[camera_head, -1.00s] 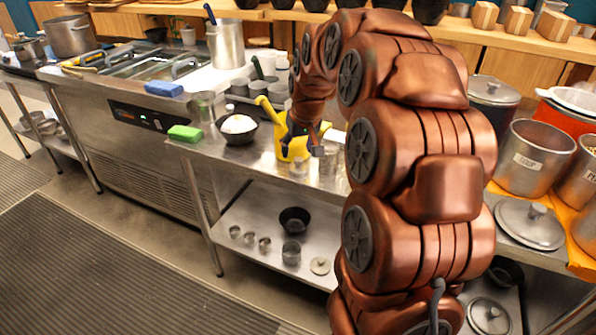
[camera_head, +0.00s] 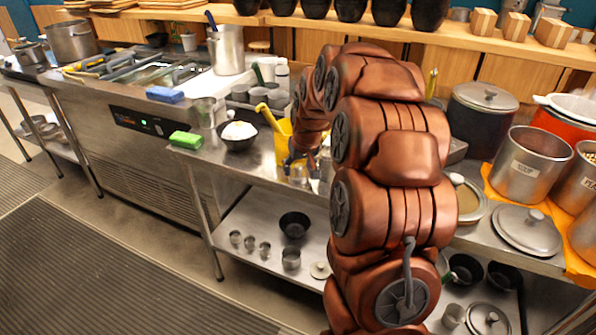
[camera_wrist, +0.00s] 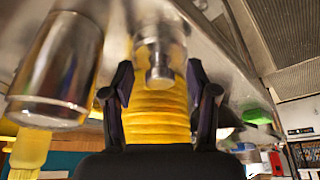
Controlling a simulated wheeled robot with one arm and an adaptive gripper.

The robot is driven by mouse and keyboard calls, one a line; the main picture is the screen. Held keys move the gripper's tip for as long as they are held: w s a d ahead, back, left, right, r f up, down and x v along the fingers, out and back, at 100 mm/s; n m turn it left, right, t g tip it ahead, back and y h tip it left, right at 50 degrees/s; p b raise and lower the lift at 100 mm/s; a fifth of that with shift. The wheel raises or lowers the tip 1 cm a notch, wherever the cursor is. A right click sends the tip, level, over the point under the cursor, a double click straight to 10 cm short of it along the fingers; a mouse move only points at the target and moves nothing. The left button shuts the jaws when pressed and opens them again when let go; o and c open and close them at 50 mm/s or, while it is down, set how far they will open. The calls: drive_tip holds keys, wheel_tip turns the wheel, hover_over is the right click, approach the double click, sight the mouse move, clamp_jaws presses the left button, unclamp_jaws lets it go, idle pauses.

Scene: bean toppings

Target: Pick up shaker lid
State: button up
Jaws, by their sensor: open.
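A small silver shaker lid with a narrower round cap (camera_wrist: 160,68) shows at the top centre of the wrist view. It lies between the two dark fingers of my gripper (camera_wrist: 159,86), with gaps on both sides. My gripper is open and empty. In the head view my gripper (camera_head: 302,158) is low over the steel counter, beside the yellow container (camera_head: 281,140); a small metal piece, apparently the lid (camera_head: 298,177), shows just below it. A larger shiny metal cup (camera_wrist: 62,68) stands to the left in the wrist view. My arm hides part of the counter.
A black bowl with white contents (camera_head: 238,132) and a green sponge (camera_head: 185,140) are on the counter to the left. The yellow container's ribbed side (camera_wrist: 155,120) is close behind the lid. Pots and a large loose lid (camera_head: 525,232) are at right.

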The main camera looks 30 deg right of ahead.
drive_tip(key=shift+c, duration=0.3)
drive_tip(key=c, duration=0.8)
